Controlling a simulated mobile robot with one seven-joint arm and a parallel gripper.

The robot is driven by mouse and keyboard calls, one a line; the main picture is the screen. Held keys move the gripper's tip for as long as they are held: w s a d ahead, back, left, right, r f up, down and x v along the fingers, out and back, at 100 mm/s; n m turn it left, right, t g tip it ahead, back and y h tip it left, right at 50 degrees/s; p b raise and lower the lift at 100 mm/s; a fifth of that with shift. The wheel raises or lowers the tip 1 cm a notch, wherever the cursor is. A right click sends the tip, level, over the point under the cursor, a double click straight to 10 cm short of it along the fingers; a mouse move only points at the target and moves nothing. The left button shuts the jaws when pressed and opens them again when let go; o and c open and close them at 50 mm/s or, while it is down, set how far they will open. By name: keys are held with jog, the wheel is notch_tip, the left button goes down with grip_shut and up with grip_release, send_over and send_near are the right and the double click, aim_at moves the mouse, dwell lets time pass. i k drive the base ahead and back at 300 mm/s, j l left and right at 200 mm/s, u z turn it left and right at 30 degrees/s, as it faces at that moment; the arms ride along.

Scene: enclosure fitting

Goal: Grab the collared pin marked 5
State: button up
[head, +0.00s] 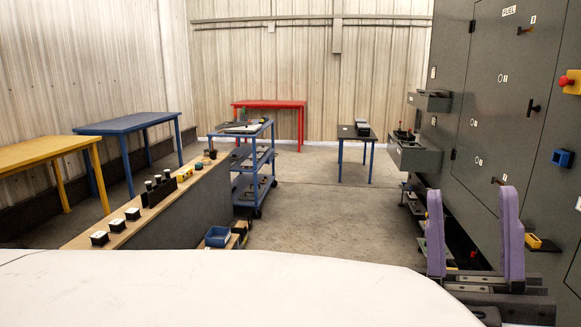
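I cannot pick out the collared pin marked 5, as the numbers are too small to read surely. The tall grey enclosure (490,122) stands at the right. A small peg (525,31) sticks out near its top, beside a white label. Another peg (498,181) sticks out lower down. Small round spots with labels sit between them. My gripper (473,205), with two purple fingers, is at the lower right in front of the enclosure. Its fingers point up, wide apart, with nothing seen held between them.
A wooden-topped bench (128,232) at left holds several black blocks and small parts. A blue cart (247,170) stands behind it. Yellow (40,152), blue (125,123), red (268,104) and dark-topped (356,135) tables stand farther back. The middle floor is clear.

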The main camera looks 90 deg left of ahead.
aim_at(148, 183)
jog(key=j+u, duration=0.15)
jog(key=u, duration=1.2)
jog(key=i+j+u, duration=0.1)
jog(key=u, duration=0.35)
jog(key=i+u, duration=0.15)
jog(key=u, duration=0.25)
jog(key=i+u, duration=0.15)
jog(key=u, duration=0.3)
jog(key=i+u, duration=0.2)
jog(key=u, duration=0.15)
jog(key=i+u, duration=0.2)
jog(key=u, duration=0.2)
jog(key=i+l+u, duration=0.2)
jog(key=u, duration=0.15)
jog(key=i+l+u, duration=0.5)
jog(key=l+u, duration=0.15)
jog(key=l, duration=0.15)
jog(key=i+l, duration=0.15)
jog(key=l, duration=0.2)
jog(key=i+l, duration=0.15)
jog(key=l, duration=0.15)
jog(key=i+l+u, duration=0.1)
jog(key=l, duration=0.25)
jog(key=i+l, duration=0.2)
jog(key=l, duration=0.15)
jog(key=i+l, duration=0.15)
jog(key=l, duration=0.2)
jog(key=i+l+u, duration=0.1)
jog(key=l, duration=0.2)
